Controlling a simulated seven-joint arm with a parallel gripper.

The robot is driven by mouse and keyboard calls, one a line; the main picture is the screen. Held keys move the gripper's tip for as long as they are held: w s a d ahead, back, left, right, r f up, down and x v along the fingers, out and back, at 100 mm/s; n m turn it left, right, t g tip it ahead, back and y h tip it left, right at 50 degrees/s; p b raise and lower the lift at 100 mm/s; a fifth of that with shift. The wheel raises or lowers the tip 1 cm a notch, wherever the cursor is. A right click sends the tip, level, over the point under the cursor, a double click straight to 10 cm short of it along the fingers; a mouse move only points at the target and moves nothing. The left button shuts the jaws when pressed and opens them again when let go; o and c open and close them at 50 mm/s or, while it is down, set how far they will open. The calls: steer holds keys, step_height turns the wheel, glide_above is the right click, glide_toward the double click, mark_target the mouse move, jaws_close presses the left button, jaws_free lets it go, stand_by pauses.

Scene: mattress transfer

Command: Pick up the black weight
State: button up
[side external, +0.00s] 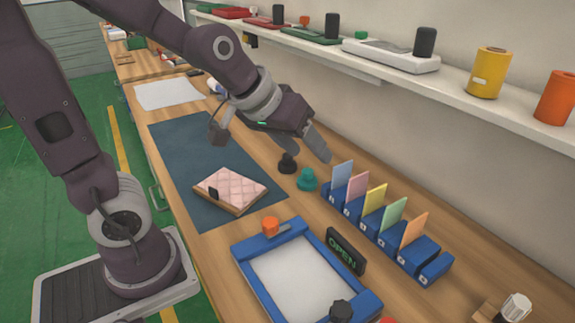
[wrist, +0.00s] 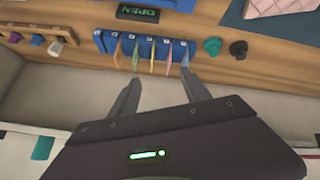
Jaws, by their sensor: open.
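The black weight (side external: 287,163), a small knobbed piece, stands upright on the wooden bench beside the teal weight (side external: 307,180). In the wrist view the black weight (wrist: 238,48) is at the upper right, just right of the teal weight (wrist: 212,45). My gripper (side external: 312,153) is above the back of the bench, apart from the black weight. In the wrist view the fingers of my gripper (wrist: 161,84) are spread and nothing is between them. They point towards the card holder, left of the black weight.
The blue card holder (side external: 377,229) with coloured cards stands right of the weights. A pink quilted mattress (side external: 232,187) lies on the dark mat (side external: 180,145). A blue frame (side external: 245,258) and an OPEN sign (side external: 346,251) are in front. A loaded shelf (side external: 388,77) runs along the wall.

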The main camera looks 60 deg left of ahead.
steer(key=w+a+f+n+y, duration=0.1)
steer(key=w+a+f+n, duration=0.1)
steer(key=w+a+f, duration=0.3)
steer(key=n+y, duration=0.4)
steer(key=y, duration=0.6)
glide_toward(287, 160)
steer(key=a, duration=0.1)
steer(key=a+f, duration=0.1)
steer(key=a, duration=0.1)
steer(key=shift+w+a+f+t, duration=0.15)
steer(key=shift+w+f+t, duration=0.05)
steer(key=shift+w+t, duration=0.15)
steer(key=shift+w+a+f, duration=0.15)
steer(key=shift+a, duration=0.15)
steer(key=x, duration=0.6)
steer(key=shift+w+d+f, duration=0.25)
steer(key=shift+w+f, duration=0.05)
steer(key=shift+w, duration=0.15)
jaws_close()
steer(key=shift+r, duration=0.1)
